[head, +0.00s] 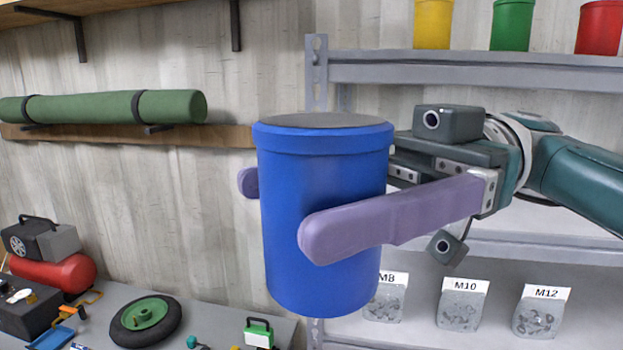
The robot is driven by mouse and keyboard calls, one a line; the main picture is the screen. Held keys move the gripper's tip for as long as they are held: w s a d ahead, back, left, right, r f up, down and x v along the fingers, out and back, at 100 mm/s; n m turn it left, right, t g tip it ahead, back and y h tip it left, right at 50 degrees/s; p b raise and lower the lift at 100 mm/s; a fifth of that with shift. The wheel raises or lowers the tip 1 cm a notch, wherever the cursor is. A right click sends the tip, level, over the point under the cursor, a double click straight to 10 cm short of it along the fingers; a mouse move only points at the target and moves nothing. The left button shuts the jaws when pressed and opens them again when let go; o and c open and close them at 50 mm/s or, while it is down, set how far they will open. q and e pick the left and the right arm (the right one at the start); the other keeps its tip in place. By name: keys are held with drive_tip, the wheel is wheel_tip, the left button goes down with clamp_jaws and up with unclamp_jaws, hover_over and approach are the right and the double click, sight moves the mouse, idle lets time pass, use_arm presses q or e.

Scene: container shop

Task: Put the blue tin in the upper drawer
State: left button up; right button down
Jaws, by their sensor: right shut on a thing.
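The blue tin (285,230) is a large cylinder with a grey top, in the middle of the head view. My right gripper (275,210) comes in from the right and is shut on it, with one purple finger across its front and the other showing at its left side. The tin is upright and held in the air in front of the wall and shelf. No drawer shows in this view. My left gripper is not in view.
A metal shelf (470,72) at right bears yellow, green and red tins, with bins labelled M8, M10 and M12 lower down. A green roll (100,107) lies on a wall shelf. A grey bench (195,310) at lower left holds a wheel (145,318), a red compressor (60,270) and small tools.

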sight(291, 116)
drive_tip(key=shift+d, duration=0.1)
